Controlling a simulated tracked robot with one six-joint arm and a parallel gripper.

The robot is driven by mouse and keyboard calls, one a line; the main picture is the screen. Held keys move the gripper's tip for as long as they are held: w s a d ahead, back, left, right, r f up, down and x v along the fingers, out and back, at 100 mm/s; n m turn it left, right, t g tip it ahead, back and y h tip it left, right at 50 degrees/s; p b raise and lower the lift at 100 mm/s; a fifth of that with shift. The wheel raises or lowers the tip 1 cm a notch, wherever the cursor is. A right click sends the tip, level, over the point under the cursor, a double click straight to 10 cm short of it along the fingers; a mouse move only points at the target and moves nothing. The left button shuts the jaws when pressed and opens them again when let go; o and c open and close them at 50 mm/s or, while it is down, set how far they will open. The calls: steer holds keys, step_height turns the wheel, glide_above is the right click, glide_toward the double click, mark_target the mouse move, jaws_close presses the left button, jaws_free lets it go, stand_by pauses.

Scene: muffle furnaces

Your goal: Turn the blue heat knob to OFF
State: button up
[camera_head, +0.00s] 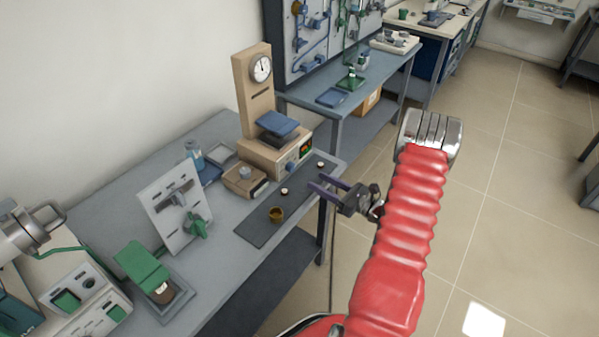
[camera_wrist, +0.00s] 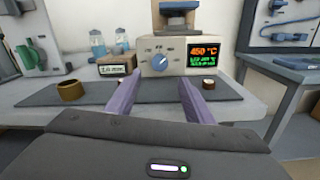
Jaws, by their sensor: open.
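The blue heat knob (camera_wrist: 160,62) is on the front panel of a beige heating unit (camera_wrist: 188,44), just left of a lit display (camera_wrist: 203,55) reading 450 °C. Small labels ring the knob; its exact setting is too small to read surely.
A dark mat (camera_head: 262,232) on the bench holds a brown cup (camera_head: 276,214) and small white-topped pieces. A small box with a display (camera_wrist: 117,66) stands left of the unit. A white panel with a green handle (camera_head: 177,215) is further left. Open floor lies to the right.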

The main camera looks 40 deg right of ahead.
mark_target(294, 169)
steer(key=x, duration=0.9)
steer(key=shift+w+a, duration=0.1)
steer(key=shift+w, duration=0.05)
steer(key=c, duration=1)
